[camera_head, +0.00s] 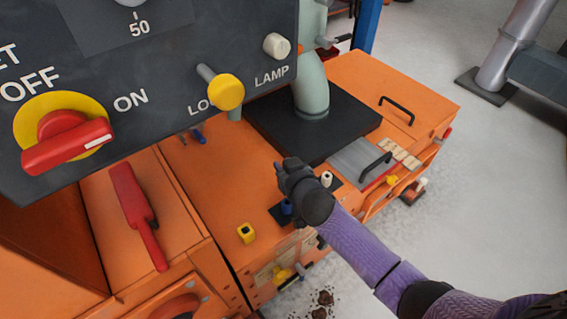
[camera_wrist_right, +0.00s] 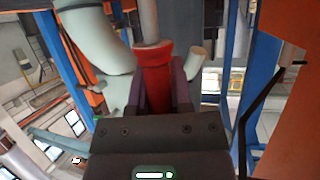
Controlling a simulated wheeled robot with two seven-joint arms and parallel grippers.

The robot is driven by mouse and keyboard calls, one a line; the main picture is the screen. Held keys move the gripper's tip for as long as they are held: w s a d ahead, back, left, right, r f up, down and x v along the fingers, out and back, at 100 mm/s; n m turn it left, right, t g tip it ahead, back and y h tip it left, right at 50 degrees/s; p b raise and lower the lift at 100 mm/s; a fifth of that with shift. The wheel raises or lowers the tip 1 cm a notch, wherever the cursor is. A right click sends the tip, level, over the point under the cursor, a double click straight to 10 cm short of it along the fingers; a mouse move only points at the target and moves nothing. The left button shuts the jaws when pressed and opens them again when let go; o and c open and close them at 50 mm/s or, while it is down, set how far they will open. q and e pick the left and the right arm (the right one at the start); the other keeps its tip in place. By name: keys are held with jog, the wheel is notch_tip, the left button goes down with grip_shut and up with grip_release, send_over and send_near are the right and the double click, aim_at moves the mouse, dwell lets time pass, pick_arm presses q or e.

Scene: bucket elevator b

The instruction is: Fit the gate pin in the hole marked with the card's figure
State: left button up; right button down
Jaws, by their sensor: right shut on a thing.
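My right gripper (camera_head: 291,168) is over the orange housing's top, near its front edge, in the head view. In the right wrist view its dark fingers (camera_wrist_right: 156,92) are shut on a red, round-collared thing (camera_wrist_right: 152,62), which looks like the gate pin's grip. A grey rod (camera_wrist_right: 148,20) shows beyond the red collar. The head view does not show the held thing clearly, as the gripper hides it. No figure on a card and no marked hole can be made out. My left gripper is out of view.
A dark control panel (camera_head: 190,75) with knobs fills the upper left. On the orange housing (camera_head: 205,190) stand a yellow block (camera_head: 246,233) and a small white-topped piece (camera_head: 326,179). A grey lid (camera_head: 362,160) with a handle lies right, beside pale tiles (camera_head: 402,154).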

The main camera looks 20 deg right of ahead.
pick_arm(q)
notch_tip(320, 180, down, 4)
jog(key=b, duration=0.3)
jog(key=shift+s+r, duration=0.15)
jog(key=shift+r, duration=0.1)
pick_arm(e)
notch_tip(320, 180, down, 5)
jog(key=shift+r, duration=0.15)
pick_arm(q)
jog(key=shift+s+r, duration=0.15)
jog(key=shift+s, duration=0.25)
pick_arm(e)
jog(key=shift+r, duration=0.1)
pick_arm(q)
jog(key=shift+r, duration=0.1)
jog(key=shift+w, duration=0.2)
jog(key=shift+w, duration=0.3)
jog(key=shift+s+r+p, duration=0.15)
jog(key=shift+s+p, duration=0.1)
jog(key=shift+p, duration=0.1)
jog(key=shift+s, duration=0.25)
pick_arm(e)
jog(key=shift+f, duration=0.2)
